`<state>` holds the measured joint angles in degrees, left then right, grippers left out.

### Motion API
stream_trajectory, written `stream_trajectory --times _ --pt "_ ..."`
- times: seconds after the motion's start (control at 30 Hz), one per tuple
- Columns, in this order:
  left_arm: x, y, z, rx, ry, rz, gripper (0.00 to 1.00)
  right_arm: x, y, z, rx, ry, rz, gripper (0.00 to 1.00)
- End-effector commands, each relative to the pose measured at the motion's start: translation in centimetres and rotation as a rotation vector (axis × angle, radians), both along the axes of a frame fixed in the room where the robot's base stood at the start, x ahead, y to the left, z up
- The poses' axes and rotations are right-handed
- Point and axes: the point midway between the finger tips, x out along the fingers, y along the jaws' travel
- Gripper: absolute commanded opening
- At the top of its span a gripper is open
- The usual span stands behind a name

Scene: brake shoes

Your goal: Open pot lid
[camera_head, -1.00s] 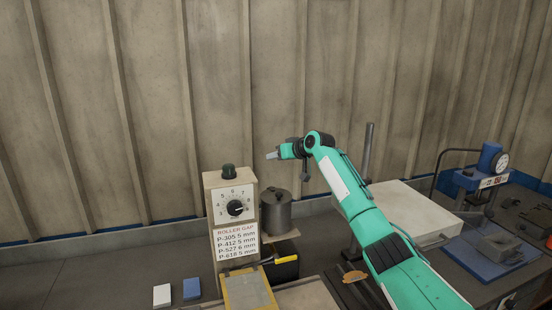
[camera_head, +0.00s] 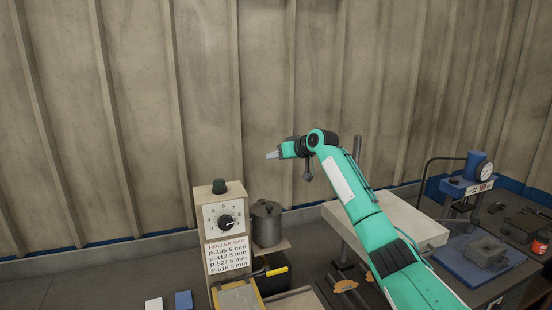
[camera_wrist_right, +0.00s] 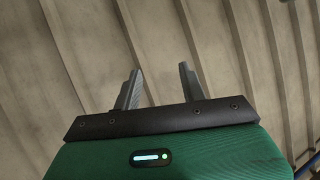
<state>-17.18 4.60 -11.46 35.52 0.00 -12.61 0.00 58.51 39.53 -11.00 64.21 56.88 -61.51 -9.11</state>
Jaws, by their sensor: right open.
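The dark grey metal pot (camera_head: 266,228) stands on a small shelf just right of the roller gap panel in the head view. Its lid (camera_head: 266,208) sits on top, with a small knob at its centre. My right gripper (camera_head: 272,155) is raised above the pot, apart from it, and points left. In the right wrist view its two fingers (camera_wrist_right: 158,88) are spread with nothing between them, and only the wall shows behind. My left gripper is not in view.
The roller gap panel (camera_head: 225,230) with a dial and green knob stands left of the pot. A black box (camera_head: 272,275) is below it. A pale slab (camera_head: 400,222) lies behind my right arm. A blue press (camera_head: 470,180) stands far right.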

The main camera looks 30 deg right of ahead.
Motion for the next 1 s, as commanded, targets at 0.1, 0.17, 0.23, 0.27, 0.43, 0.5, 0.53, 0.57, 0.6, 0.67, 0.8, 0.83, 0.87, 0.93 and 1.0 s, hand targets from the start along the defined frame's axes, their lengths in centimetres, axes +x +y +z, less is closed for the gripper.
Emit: stream_trajectory --times 0.1,0.17,0.23,0.27,0.43,0.5,0.53,0.57,0.6,0.67,0.8,0.83,0.87,0.93,1.0 --pt "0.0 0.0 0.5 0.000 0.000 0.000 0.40 -0.4 -0.3 0.9 0.000 0.000 -0.001 0.42" --pt "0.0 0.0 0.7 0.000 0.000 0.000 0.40 -0.6 -0.4 1.2 0.000 -0.001 -0.001 0.42" --pt "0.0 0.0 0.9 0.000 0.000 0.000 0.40 -0.9 -0.5 1.6 0.000 -0.001 0.000 0.42" --pt "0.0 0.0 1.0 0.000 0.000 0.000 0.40 -1.0 -0.5 1.8 -0.001 -0.001 0.000 0.42" --pt "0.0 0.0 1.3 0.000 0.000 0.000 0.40 -1.5 -0.8 2.5 -0.001 0.000 0.000 0.42" --pt "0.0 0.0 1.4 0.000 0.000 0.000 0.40 -1.6 -0.9 2.6 0.000 0.000 -0.001 0.42" --pt "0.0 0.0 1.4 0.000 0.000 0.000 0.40 -1.6 -0.9 2.6 0.000 0.000 -0.001 0.42" --pt "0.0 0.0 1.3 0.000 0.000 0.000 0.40 -1.6 -0.9 2.6 0.000 0.000 -0.001 0.42" --pt "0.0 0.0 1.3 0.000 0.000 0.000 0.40 -1.6 -0.9 2.6 0.000 0.000 0.000 0.42" --pt "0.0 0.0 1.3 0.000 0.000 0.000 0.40 -1.6 -0.9 2.6 0.000 0.000 0.000 0.42" --pt "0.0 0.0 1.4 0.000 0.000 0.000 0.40 -1.6 -0.8 2.6 0.000 0.000 0.000 0.42" --pt "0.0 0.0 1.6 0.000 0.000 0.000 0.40 -1.6 -0.8 2.7 0.000 0.000 0.000 0.42" --pt "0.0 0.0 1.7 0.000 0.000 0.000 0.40 -1.6 -0.8 2.7 0.000 0.001 0.000 0.42" --pt "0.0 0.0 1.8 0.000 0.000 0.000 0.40 -1.6 -0.8 2.6 0.000 0.001 0.000 0.42" --pt "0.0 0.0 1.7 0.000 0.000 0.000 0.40 -1.6 -0.8 2.5 0.000 0.000 0.000 0.42"
